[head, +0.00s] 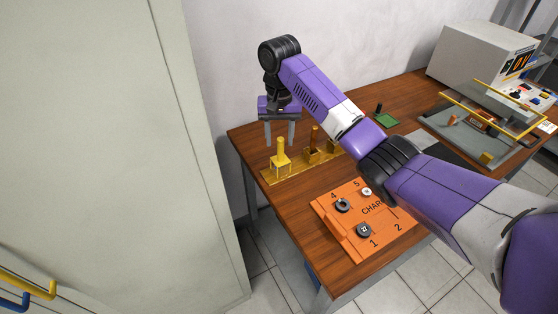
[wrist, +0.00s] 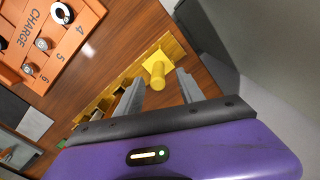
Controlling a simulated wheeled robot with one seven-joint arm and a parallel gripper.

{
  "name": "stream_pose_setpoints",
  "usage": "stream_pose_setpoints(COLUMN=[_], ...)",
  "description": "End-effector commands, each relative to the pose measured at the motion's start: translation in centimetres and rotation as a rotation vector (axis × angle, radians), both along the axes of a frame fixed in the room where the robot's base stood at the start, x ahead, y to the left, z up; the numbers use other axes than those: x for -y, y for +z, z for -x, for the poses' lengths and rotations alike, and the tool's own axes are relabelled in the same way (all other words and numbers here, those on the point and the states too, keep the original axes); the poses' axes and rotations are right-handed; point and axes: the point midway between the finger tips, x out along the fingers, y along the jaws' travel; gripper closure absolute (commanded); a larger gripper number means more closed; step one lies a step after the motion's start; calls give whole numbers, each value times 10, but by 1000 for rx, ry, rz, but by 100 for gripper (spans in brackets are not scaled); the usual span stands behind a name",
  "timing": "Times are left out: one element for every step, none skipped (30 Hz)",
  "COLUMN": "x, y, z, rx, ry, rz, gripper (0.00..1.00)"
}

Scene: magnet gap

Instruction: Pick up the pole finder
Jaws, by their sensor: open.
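A yellow tool (head: 281,160) with an upright round handle stands at the left end of a yellow rack (head: 295,169). No label shows, so I cannot be sure that it is the pole finder. My gripper (head: 280,143) points down over this tool, open and empty, with one finger on each side of the handle top in the picture. In the wrist view the yellow handle (wrist: 157,70) shows between and slightly beyond the fingertips. Whether the fingers touch it cannot be told. A brown-handled tool (head: 314,140) stands to its right in the rack.
An orange board (head: 340,222) marked CHARGE, with dark and white round pieces, lies in front of the rack. A green piece with a dark handle (head: 386,121) stands behind. A yellow-framed tray (head: 465,125) and a grey machine (head: 475,55) are at right. A tall cabinet (head: 90,130) stands left.

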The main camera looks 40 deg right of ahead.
Motion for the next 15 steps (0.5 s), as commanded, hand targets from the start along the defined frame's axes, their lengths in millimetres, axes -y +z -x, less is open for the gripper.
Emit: stream_pose_setpoints(x=[0, 0, 1, 1, 2, 2, 2, 3, 3, 3, 3, 3, 3, 3, 3], y=[-5, -8, -11, -14, -18, -23, -28, -32, -38, -43, -47, -51, -54, -56, -58], z=[1, 1, 1, 2, 2, 3, 3, 3, 4, 3, 3, 3, 3, 3, 3], rx=[-3, -2, -2, -2, -2, -2, -3, -2, -4, -1, -2, -2, -1, -1, -1], ry=[-1, -1, -1, -1, -2, -1, -1, -1, -1, -1, -1, -1, -1, -1, -1], rz=[-1, -1, -1, -1, -1, -1, -1, -1, -1, 0, -1, -1, -1, -1, -1], gripper=[55, 55, 55, 55, 55, 55, 55, 55, 55, 55, 55, 55, 55, 55, 55])
